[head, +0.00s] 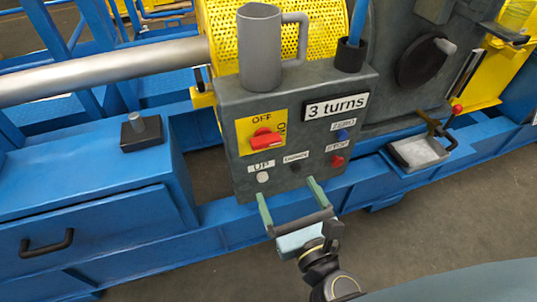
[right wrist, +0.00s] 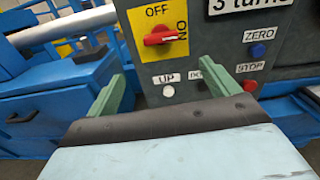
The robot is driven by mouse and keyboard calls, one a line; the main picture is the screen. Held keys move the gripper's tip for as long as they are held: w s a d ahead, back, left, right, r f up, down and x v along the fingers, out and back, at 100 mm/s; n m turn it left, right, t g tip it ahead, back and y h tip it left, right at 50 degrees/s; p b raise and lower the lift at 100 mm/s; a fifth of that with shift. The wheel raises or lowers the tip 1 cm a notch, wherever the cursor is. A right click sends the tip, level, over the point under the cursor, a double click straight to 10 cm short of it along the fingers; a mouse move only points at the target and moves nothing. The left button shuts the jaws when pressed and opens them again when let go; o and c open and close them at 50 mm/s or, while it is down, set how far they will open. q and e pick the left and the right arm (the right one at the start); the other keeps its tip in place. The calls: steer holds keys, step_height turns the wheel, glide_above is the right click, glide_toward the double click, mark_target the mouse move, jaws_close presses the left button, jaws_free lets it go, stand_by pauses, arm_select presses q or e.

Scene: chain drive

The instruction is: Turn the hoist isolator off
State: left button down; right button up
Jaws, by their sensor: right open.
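The hoist isolator is a red rotary handle (head: 265,140) on a yellow plate (head: 246,127) at the upper left of a grey control box (head: 225,170). The plate reads OFF at the top and ON at the right side. The handle lies roughly horizontal, towards ON; it also shows in the right wrist view (right wrist: 166,37). My right gripper (head: 287,190) is open and empty in front of the box's lower edge, below the handle and apart from it. In the right wrist view its green fingers (right wrist: 166,75) spread below the handle. My left gripper is not seen.
The box also carries a white UP button (head: 263,178), a dark button, a blue ZERO button (head: 342,135) and a red STOP button (head: 338,161). A grey mug (head: 259,45) and a black cup (head: 350,55) stand on top. A blue cabinet (head: 90,190) is left.

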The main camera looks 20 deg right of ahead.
steer(key=p, duration=0.2)
glide_toward(268, 146)
steer(key=w, duration=0.2)
steer(key=shift+m, duration=0.3)
steer(key=w, duration=0.6)
steer(key=shift+w+a, duration=0.15)
steer(key=shift+w, duration=0.1)
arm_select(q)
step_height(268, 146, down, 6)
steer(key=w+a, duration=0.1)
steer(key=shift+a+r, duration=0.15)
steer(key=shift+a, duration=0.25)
arm_select(e)
steer(key=shift+w, duration=0.6)
steer(key=shift+c, duration=0.5)
steer(key=c, duration=0.9)
arm_select(q)
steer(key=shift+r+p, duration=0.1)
steer(key=shift+p, duration=0.2)
